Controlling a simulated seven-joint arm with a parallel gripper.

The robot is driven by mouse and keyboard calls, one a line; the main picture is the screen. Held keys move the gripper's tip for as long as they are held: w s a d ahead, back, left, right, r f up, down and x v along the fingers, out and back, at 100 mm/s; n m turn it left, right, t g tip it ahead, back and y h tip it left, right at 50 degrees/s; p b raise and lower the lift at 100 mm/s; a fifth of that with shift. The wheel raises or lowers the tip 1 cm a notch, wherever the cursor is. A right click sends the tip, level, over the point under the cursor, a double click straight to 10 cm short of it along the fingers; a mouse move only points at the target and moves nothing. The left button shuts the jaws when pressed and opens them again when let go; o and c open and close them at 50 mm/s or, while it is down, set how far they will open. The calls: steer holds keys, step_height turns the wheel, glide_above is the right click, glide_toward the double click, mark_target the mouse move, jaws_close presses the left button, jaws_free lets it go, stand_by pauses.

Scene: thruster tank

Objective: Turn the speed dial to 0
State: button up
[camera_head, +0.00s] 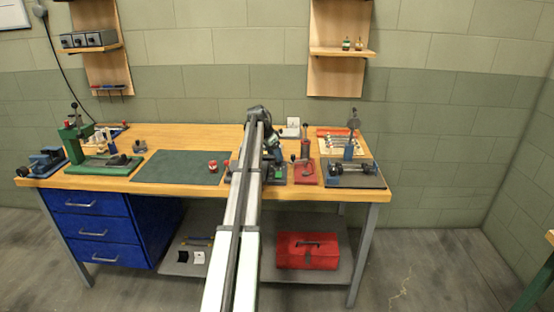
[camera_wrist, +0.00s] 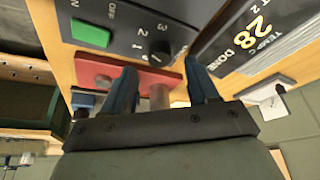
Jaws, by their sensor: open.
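The speed dial (camera_wrist: 160,49) is a small round black knob on a dark control panel (camera_wrist: 125,20) in the wrist view. White digits, among them 1, 2 and 3, ring it; its exact pointer setting is too small to tell. My gripper (camera_wrist: 160,67) shows two blue fingers, spread apart with nothing held between them. The dial appears just beyond the fingertips, between them in the picture, and I see no contact. In the head view my arm reaches over the bench and hides the dial.
A green button (camera_wrist: 91,35) is on the same panel. A display reading 28 (camera_wrist: 258,28) stands to the right. A red block (camera_wrist: 95,72) and a pinkish post (camera_wrist: 159,97) lie close to the fingers. The green mat (camera_head: 180,168) is mostly clear.

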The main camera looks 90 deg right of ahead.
steer(key=shift+x, duration=1.65)
steer(key=c, duration=1)
